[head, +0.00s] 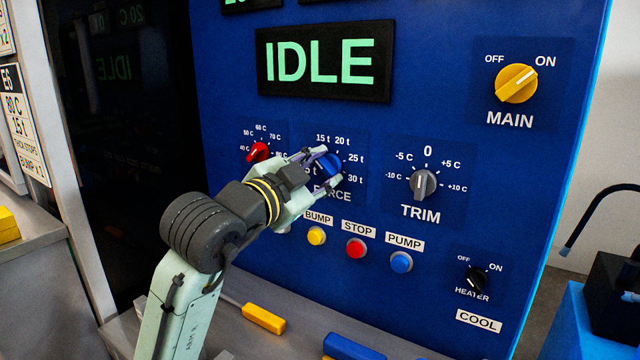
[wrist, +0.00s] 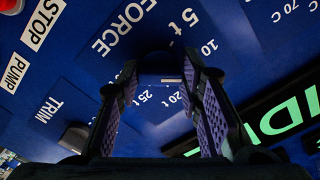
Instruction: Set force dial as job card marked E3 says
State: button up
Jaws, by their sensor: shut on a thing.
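The blue force dial (head: 329,163) is on the blue panel, with marks from 15 t to 30 t readable around it in the head view. My gripper (head: 327,170) is shut on the dial, one finger on each side. In the wrist view the dial (wrist: 160,64) is a dark shape between my gripper's fingertips (wrist: 160,74). A pale line shows on its edge near the 20 t label, but its exact setting is hard to tell. A job card marked E6 (head: 18,120) shows at the left, reading 80 C and 15 t. No card marked E3 is visible.
The red temperature dial (head: 258,152) is close left of my gripper, and the grey trim dial (head: 423,184) is to the right. Bump (head: 316,236), stop (head: 356,248) and pump (head: 401,262) buttons sit below. The display (head: 325,62) reads IDLE. Main switch (head: 516,83) is upper right.

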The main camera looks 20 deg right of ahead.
jog(key=m+b, duration=0.2)
jog(key=m, duration=0.1)
jog(key=shift+f+m, duration=0.1)
jog(key=shift+m, duration=0.3)
jog(key=m+b, duration=0.1)
jog(key=m, duration=0.2)
jog(key=shift+m+b, duration=0.3)
jog(key=shift+b, duration=0.1)
jog(key=m+b, duration=0.2)
jog(key=m, duration=0.4)
jog(key=shift+m, duration=0.4)
jog(key=o, duration=1.2)
jog(key=shift+c, duration=0.2)
jog(key=v, duration=1.2)
